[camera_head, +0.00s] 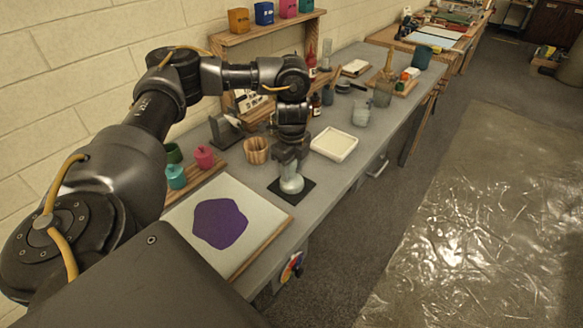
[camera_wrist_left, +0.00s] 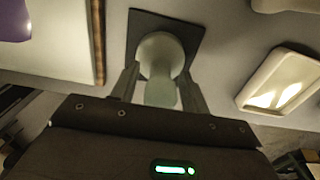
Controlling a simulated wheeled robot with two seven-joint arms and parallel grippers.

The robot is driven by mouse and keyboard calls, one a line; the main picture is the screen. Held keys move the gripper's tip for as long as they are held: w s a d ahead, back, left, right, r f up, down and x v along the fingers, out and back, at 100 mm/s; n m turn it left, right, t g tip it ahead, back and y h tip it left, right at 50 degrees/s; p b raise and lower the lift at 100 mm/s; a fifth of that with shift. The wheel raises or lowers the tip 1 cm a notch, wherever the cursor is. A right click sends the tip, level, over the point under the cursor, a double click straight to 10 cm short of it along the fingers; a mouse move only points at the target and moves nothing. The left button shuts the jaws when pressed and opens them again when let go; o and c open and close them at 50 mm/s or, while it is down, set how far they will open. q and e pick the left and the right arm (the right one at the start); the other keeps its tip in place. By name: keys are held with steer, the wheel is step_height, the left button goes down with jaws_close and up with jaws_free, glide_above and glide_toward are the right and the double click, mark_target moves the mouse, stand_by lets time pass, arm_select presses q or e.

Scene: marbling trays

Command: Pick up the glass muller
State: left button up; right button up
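The glass muller (camera_head: 292,184) is pale, greenish and translucent, and stands on a small dark square mat (camera_head: 305,193) on the grey bench. My left gripper (camera_head: 289,165) is directly above it, pointing down, and hides its upper part in the head view. In the left wrist view the muller (camera_wrist_left: 161,60) is between the two fingers (camera_wrist_left: 160,88), its round foot at the mat and its handle toward the palm. The fingers stand apart on either side of the handle, with a gap showing. My right gripper is not in view.
A board with a purple patch (camera_head: 265,232) lies left of the mat. A white tray (camera_head: 335,156) is to the right, and a wooden cup (camera_head: 256,150) stands behind. Pink and teal jars (camera_head: 176,178) are at the left; glass jars (camera_head: 361,112) stand farther along the bench.

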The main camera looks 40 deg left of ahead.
arm_select(q)
jaws_close()
stand_by(0.4)
steer(key=shift+r, duration=0.45)
step_height(320, 180, up, 2)
steer(key=shift+w+r, duration=0.15)
steer(key=s+d+r+b, duration=0.1)
steer(key=s+d+r, duration=0.6)
steer(key=d+r, duration=0.3)
steer(key=shift+s+d+b, duration=0.25)
steer(key=shift+d+b, duration=0.1)
steer(key=shift+d, duration=0.65)
steer(key=shift+f, duration=0.1)
